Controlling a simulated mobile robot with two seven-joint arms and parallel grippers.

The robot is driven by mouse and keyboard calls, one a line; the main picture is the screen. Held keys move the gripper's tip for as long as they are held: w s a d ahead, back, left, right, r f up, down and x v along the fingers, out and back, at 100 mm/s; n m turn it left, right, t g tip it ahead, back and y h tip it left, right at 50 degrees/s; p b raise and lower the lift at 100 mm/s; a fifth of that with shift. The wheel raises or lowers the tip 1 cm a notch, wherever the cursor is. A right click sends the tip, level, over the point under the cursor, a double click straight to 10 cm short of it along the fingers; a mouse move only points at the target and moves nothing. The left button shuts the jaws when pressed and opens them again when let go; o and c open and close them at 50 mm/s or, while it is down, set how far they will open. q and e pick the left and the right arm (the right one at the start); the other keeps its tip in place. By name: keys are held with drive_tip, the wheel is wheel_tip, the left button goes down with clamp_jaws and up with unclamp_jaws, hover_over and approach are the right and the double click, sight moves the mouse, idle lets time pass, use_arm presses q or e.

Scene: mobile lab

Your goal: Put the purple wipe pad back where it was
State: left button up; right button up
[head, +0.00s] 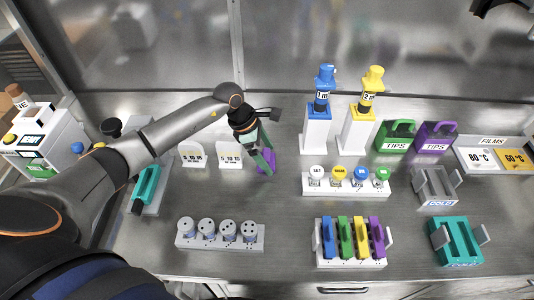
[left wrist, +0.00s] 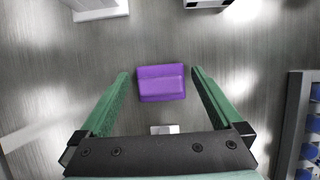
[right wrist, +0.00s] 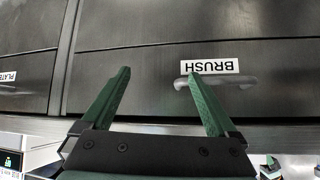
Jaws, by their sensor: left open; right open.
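The purple wipe pad (left wrist: 161,83) lies on the metal bench in the left wrist view, between and a little beyond the fingertips. In the head view the pad (head: 264,165) is partly hidden behind my left gripper (head: 268,160). My left gripper (left wrist: 159,76) is open around the pad's sides, with a gap on each side and nothing held.
White stands with labels (head: 229,154) are left of the pad. A rack with round-capped bottles (head: 345,184) stands to the right. A grey rack of several cylinders (head: 220,240) is in front. Bare bench lies between them.

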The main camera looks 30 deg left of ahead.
use_arm(q)
drive_tip(key=p+v, duration=0.6)
drive_tip(key=v, duration=0.6)
